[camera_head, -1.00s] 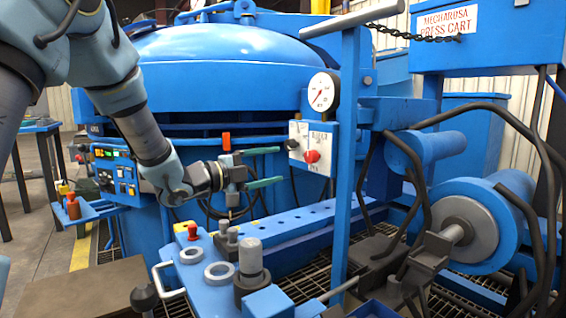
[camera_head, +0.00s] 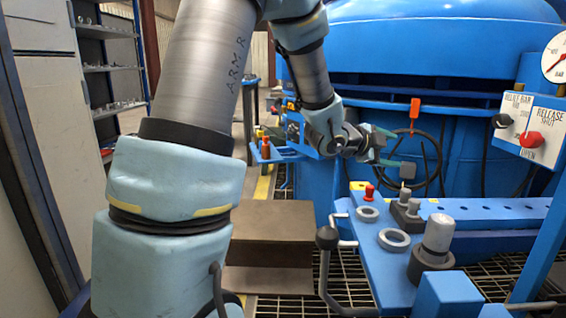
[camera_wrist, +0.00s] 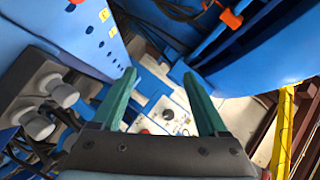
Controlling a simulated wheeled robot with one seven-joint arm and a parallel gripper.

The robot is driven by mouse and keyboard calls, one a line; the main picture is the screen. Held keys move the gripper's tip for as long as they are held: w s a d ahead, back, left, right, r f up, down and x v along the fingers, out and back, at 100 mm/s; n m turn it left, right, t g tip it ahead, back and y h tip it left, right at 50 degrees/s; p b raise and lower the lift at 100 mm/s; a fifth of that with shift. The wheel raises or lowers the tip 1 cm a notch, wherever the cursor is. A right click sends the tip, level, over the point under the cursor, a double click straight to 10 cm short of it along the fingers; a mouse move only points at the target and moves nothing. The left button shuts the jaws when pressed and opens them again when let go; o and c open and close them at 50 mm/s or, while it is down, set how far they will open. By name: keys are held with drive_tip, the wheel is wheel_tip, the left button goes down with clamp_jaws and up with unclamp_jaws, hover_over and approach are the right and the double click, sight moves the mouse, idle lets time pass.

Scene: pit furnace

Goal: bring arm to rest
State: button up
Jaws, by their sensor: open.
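My gripper (camera_head: 396,150) is at the end of my arm, in front of the blue furnace (camera_head: 450,105), above the back left end of the blue bench (camera_head: 455,212). Its two green fingers stand apart with nothing between them. In the wrist view my gripper (camera_wrist: 160,92) also shows open and empty, with a blue panel with a white plate and a black knob (camera_wrist: 168,114) seen beyond the fingers. My arm is bent, with its upper part large at the left of the head view.
The bench carries grey rings (camera_head: 393,240), a grey cylinder (camera_head: 437,236) and a red knob (camera_head: 369,192). A white valve box with a red knob (camera_head: 531,139) and a gauge (camera_head: 556,58) are at the right. A brown block (camera_head: 272,234) stands on the floor. Shelves (camera_head: 108,70) stand at the left.

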drive_tip(key=a+f+n+y, duration=0.45)
drive_tip(key=a+n, duration=0.25)
drive_tip(key=a, duration=0.5)
drive_tip(key=a+f+n+y, duration=0.4)
drive_tip(key=a+n+y, duration=0.15)
drive_tip(key=a, duration=0.55)
drive_tip(key=s+a+f+n+g+y, duration=0.1)
drive_tip(key=s+a+f+n+g, duration=0.15)
drive_tip(key=s+a+n, duration=0.45)
drive_tip(key=s+a+f+n+g+y, duration=0.1)
drive_tip(key=s+a+f+n+g, duration=0.15)
drive_tip(key=s+a+n, duration=0.4)
wheel_tip(320, 180, up, 35)
drive_tip(key=s+d+m+p, duration=0.1)
drive_tip(key=m+p, duration=0.2)
drive_tip(key=p, duration=3.1)
drive_tip(key=shift+s+d+f+g, duration=0.2)
drive_tip(key=shift+s+d+g, duration=0.15)
drive_tip(key=shift+g, duration=0.05)
